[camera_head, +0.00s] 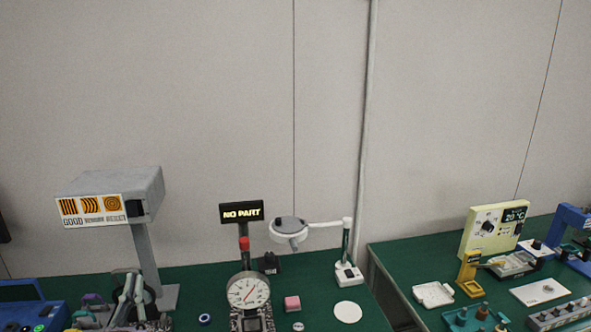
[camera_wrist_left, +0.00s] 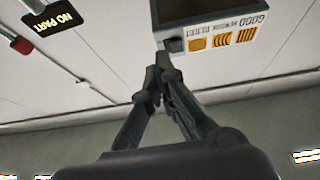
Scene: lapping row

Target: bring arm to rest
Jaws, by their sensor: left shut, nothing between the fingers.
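My left gripper (camera_head: 133,280) shows at the lower left of the head view, pointing up in front of the post of a grey box-shaped unit (camera_head: 148,185). In the left wrist view its fingers (camera_wrist_left: 164,68) come together at the tips with nothing between them. That view looks upward, with the box unit (camera_wrist_left: 215,42) and its sign beyond the fingertips. I cannot tell how far the tips are from the unit. My right gripper is in neither view.
A dial gauge (camera_head: 248,291) stands under a "NO PART" sign (camera_head: 241,212). A gap separates this green bench from the right bench (camera_head: 400,262), which carries several instruments.

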